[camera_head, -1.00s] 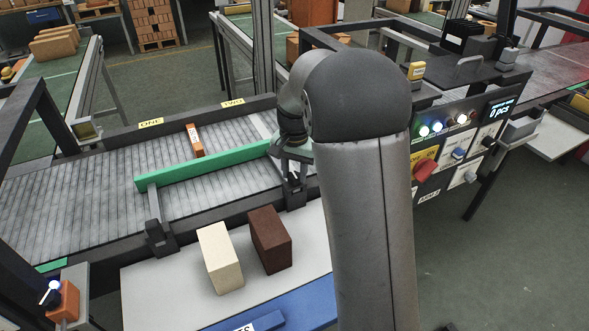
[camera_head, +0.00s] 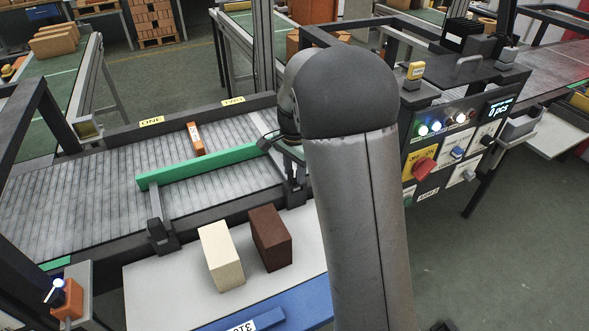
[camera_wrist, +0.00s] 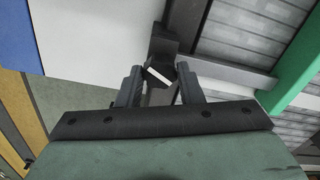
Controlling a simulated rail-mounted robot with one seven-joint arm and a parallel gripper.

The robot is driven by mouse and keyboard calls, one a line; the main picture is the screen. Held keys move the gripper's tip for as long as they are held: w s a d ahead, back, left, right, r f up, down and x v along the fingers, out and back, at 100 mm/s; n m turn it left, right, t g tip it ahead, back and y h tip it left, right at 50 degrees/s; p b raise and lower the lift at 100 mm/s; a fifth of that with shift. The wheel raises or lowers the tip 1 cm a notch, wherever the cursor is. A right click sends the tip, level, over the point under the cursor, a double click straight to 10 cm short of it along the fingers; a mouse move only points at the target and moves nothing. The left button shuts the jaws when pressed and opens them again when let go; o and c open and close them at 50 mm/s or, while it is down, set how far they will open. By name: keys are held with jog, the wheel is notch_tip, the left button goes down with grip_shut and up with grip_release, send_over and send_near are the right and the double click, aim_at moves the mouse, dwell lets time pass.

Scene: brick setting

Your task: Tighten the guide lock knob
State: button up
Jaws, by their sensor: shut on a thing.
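The guide lock knob (camera_wrist: 159,76) is dark with a white stripe and shows in the wrist view at the end of a dark bracket. My gripper (camera_wrist: 159,71) is shut on it, one finger on each side. The stripe lies at a slant between the fingers. The green guide (camera_head: 205,165) runs slantwise across the roller conveyor in the head view, and it also shows at the right of the wrist view (camera_wrist: 302,62). In the head view my arm hides the knob and my fingers.
An orange brick (camera_head: 195,139) lies on the rollers (camera_head: 75,195) behind the guide. A cream block (camera_head: 221,257) and a brown block (camera_head: 271,238) stand on the white table (camera_head: 155,290) in front. A control panel (camera_head: 460,140) with a red switch is at right.

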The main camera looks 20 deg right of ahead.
aim_at(294, 174)
jog(key=o, duration=1)
jog(key=shift+c, duration=0.2)
notch_tip(294, 174, up, 18)
jog(key=shift+f, duration=0.25)
